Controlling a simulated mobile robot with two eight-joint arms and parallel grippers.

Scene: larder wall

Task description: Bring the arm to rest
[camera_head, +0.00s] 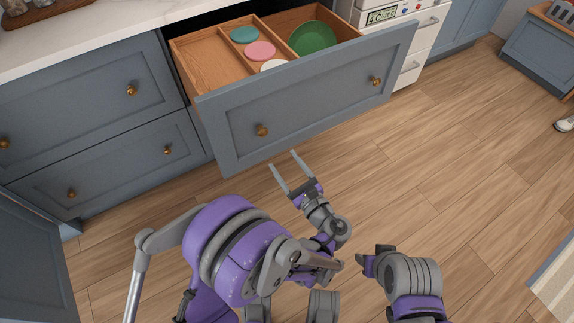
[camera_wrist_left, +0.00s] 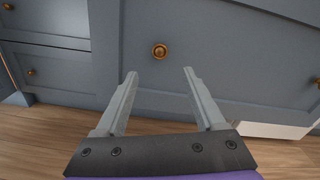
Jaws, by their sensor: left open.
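My left gripper (camera_head: 289,172) is open and empty in the head view, in front of the open drawer's blue-grey front (camera_head: 310,105). In the left wrist view, its two fingers (camera_wrist_left: 160,78) are spread apart with a brass knob (camera_wrist_left: 160,51) beyond their tips; the fingers are not around the knob. My right arm shows at the lower right of the head view, folded low, but its fingertips cannot be made out.
The open wooden drawer holds a green plate (camera_head: 313,38), a teal disc (camera_head: 245,34) and a pink disc (camera_head: 260,51). Closed cabinet drawers (camera_head: 75,120) stand to the left, under a pale counter. A white appliance (camera_head: 405,40) stands to the right.

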